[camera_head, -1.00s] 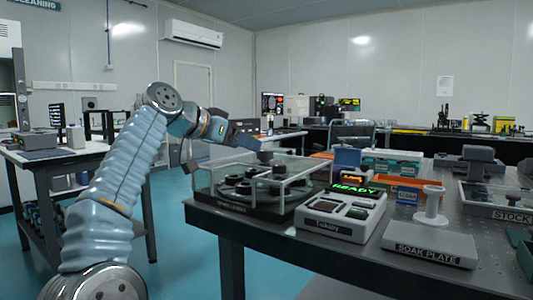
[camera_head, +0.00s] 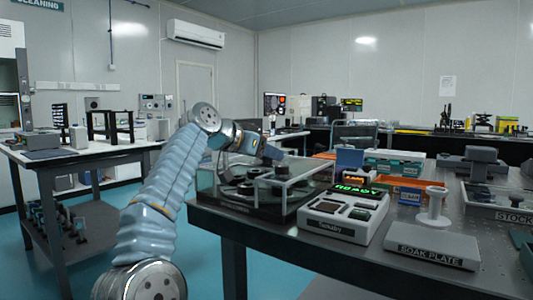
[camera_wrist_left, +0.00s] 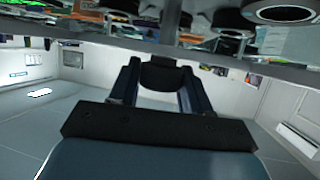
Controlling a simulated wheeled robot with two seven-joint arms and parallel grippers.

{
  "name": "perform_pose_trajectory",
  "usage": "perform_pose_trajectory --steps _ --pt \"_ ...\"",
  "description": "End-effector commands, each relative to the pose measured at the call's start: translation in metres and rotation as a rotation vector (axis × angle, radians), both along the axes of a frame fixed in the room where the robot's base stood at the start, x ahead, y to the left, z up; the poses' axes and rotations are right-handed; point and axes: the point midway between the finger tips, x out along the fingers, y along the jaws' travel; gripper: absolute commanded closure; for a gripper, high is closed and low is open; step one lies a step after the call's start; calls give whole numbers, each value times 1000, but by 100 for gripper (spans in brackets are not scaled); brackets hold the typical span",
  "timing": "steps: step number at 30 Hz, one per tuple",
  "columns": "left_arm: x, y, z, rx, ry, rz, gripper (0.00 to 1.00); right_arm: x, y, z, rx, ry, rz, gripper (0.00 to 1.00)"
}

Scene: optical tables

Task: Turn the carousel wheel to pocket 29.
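The carousel (camera_head: 240,190) is a low unit with clear walls near the left end of the dark table. Several round black pots stand on its wheel; pocket numbers are too small to read. My left gripper (camera_head: 275,153) reaches in from the left, at the carousel's far side near the top of the clear walls. In the left wrist view, its two fingers (camera_wrist_left: 158,80) stand apart with a dark block (camera_wrist_left: 160,75) between them; I cannot tell if they press on it. Black pots (camera_wrist_left: 285,12) show at the top there. My right gripper is not in view.
A white console (camera_head: 342,215) with a lit green READY display stands right of the carousel. A side table (camera_head: 90,152) stands left.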

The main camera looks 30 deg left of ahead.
Motion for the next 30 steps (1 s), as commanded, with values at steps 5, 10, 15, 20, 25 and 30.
perform_pose_trajectory --steps 5,10,15,20,25,30 --pt "0 0 0 0 0 -1 87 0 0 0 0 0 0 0" --pt "0 0 0 0 1 -1 100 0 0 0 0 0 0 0" --pt "1 1 4 -1 9 -76 100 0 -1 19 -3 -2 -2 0" --pt "0 1 1 -1 3 -140 100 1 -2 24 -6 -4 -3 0" --pt "0 0 0 1 0 -142 100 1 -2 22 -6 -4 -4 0" --pt "0 0 0 -1 -1 -142 38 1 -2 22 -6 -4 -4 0"
